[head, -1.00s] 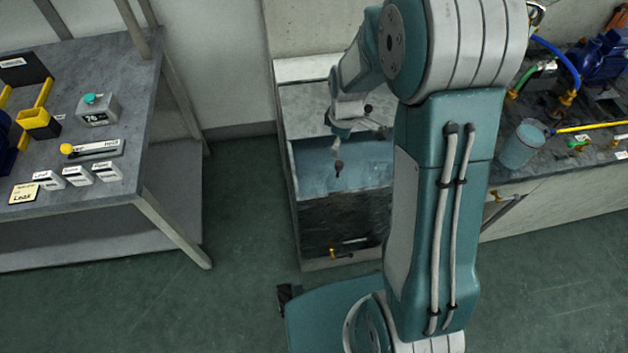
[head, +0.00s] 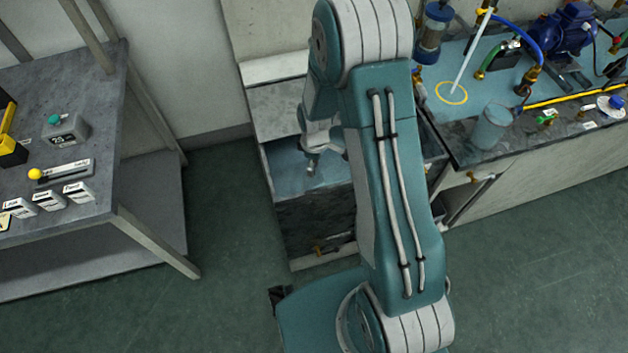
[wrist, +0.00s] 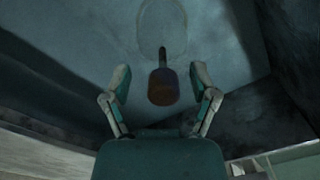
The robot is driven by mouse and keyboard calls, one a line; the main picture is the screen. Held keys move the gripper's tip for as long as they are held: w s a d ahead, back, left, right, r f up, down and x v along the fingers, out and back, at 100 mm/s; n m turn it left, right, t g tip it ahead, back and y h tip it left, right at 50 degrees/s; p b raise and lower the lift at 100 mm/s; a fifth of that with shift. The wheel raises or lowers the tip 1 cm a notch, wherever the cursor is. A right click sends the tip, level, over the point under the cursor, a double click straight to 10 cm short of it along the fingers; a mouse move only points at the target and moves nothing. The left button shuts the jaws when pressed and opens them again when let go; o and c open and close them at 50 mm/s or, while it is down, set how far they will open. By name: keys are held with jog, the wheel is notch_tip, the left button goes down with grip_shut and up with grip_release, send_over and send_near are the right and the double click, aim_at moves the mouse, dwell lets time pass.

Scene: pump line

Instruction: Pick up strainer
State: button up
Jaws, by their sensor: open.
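The strainer cannot be made out there.
A grey bench (head: 95,170) with labelled blocks stands at the left. At the right, a counter (head: 470,145) holds a blue pump (head: 562,32), hoses and a clear beaker (head: 492,127). Green floor lies open between.

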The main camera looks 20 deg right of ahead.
jog(key=shift+a, duration=0.35)
grip_shut()
